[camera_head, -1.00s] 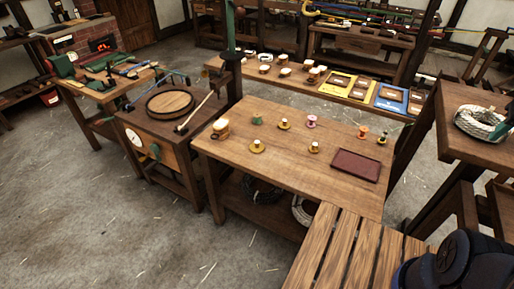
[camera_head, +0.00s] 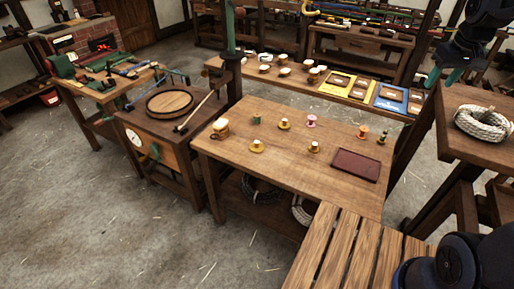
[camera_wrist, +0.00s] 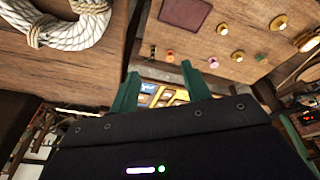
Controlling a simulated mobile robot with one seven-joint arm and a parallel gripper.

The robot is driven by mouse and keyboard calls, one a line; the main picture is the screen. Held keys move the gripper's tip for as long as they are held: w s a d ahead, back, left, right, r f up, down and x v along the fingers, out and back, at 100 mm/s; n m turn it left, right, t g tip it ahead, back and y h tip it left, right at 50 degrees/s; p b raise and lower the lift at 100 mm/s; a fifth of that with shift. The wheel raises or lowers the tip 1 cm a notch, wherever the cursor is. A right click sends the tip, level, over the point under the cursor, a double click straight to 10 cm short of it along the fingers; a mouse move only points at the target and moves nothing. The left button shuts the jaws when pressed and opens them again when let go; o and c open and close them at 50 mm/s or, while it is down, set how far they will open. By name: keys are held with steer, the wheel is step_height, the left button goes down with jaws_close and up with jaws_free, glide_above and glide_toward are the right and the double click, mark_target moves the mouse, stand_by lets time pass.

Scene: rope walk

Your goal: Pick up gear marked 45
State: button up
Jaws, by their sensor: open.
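Several small gear- or spool-like pieces stand on the central wooden table (camera_head: 225,155). They include gold ones (camera_head: 284,124), (camera_head: 257,146), (camera_head: 314,147), a green one (camera_head: 257,118), a pink one (camera_head: 311,120), an orange one (camera_head: 363,132) and a dark one with gold (camera_head: 382,137). No number can be read on any, so I cannot tell which is gear 45. My gripper (camera_head: 445,76) is open and empty at the upper right, beyond the rope-coil stand and apart from the pieces. Its green fingers also show in the wrist view (camera_wrist: 160,84).
A dark red tray (camera_head: 356,165) lies at the table's right end, with a tan mug-like piece (camera_head: 221,126) at its left. A rope coil (camera_head: 483,124) sits on the right-hand stand. A back bench (camera_head: 240,72) holds cups and coloured frames. A slatted bench (camera_head: 345,245) stands in front.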

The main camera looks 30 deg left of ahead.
steer(key=w+a+f+n, duration=0.2)
steer(key=w+a, duration=0.1)
steer(key=a, duration=0.5)
steer(key=w+a+f+n, duration=0.2)
steer(key=w+a, duration=0.1)
steer(key=a, duration=0.4)
steer(key=n+g, duration=0.3)
steer(key=n, duration=0.6)
glide_above(257, 142)
steer(key=shift+h, duration=0.4)
steer(key=f, duration=3.4)
steer(key=shift+w+a+f, duration=0.1)
steer(key=shift+a+f, duration=0.2)
steer(key=shift+f, duration=0.05)
steer(key=shift+d+f, duration=0.15)
steer(key=shift+f, duration=1.2)
steer(key=shift+d+f, duration=0.1)
steer(key=shift+f, duration=1.2)
jaws_close()
